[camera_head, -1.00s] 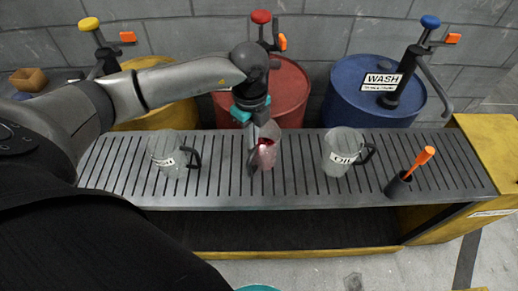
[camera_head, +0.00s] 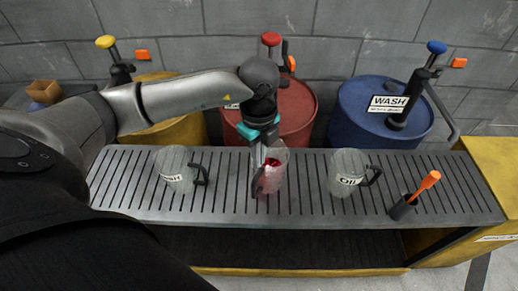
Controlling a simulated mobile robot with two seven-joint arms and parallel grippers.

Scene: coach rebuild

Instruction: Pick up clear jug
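Three clear jugs stand on the slatted grey bench (camera_head: 310,205). The left jug (camera_head: 174,160) has a label partly reading "SH" and a dark handle on its right. The right jug (camera_head: 345,163) is labelled "OIL", also with its handle on the right. The middle jug (camera_head: 275,178) looks reddish inside, and its dark handle seems to face left. My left gripper (camera_head: 260,168) points down at the middle jug's handle side, overlapping it in view. Whether its fingers are closed on the jug is too small to tell. My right gripper is not in view.
Yellow (camera_head: 185,132), red (camera_head: 297,115) and blue (camera_head: 355,115) drums with hand pumps stand behind the bench. The blue one has a "WASH" sign. A dark cup (camera_head: 403,208) with an orange-handled tool is at the bench's right. Bench space between the jugs is clear.

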